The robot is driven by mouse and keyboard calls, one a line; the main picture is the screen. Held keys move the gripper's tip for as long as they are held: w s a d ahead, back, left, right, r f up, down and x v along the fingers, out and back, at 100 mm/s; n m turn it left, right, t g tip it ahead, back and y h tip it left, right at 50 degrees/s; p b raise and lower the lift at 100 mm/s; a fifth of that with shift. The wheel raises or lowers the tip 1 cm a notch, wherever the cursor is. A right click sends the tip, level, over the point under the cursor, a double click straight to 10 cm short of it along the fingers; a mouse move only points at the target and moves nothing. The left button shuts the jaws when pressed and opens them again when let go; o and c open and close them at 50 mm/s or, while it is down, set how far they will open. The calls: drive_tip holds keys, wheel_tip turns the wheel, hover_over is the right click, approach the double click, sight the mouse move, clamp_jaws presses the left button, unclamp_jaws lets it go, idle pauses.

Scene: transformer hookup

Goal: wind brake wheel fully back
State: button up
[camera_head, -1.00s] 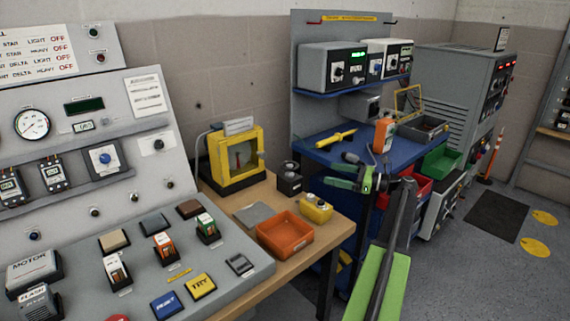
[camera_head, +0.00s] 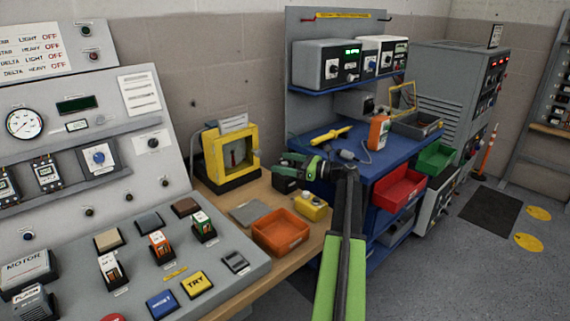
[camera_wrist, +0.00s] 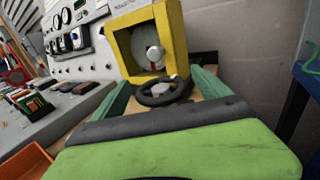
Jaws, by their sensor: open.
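The brake wheel (camera_wrist: 163,92) is a dark ring with a pale hub, seen in the wrist view between my two green fingers, in front of the yellow-framed box. My gripper (camera_wrist: 160,80) is open, with a finger on either side of the wheel; I cannot tell whether either one touches it. In the head view my gripper (camera_head: 284,164) hangs over the dark block (camera_head: 287,185) on the wooden bench and hides most of its top. The wheel itself cannot be made out there.
The yellow-framed box (camera_head: 213,151) stands behind, left of my gripper. An orange tray (camera_head: 280,231) and a yellow box with knobs (camera_head: 312,208) sit in front on the bench. The sloped control desk (camera_head: 130,275) is at left. A blue workbench (camera_head: 355,160) is at right.

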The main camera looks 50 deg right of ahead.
drive_tip(key=c, duration=1.4)
drive_tip(key=shift+w+d+n+y, duration=0.1)
drive_tip(key=shift+d+n+y, duration=0.1)
drive_tip(key=shift+n+y, duration=0.15)
drive_tip(key=shift+a+n+g+y, duration=0.15)
drive_tip(key=shift+n+g+y, duration=0.2)
drive_tip(key=shift+g+y, duration=0.2)
drive_tip(key=o, duration=1.4)
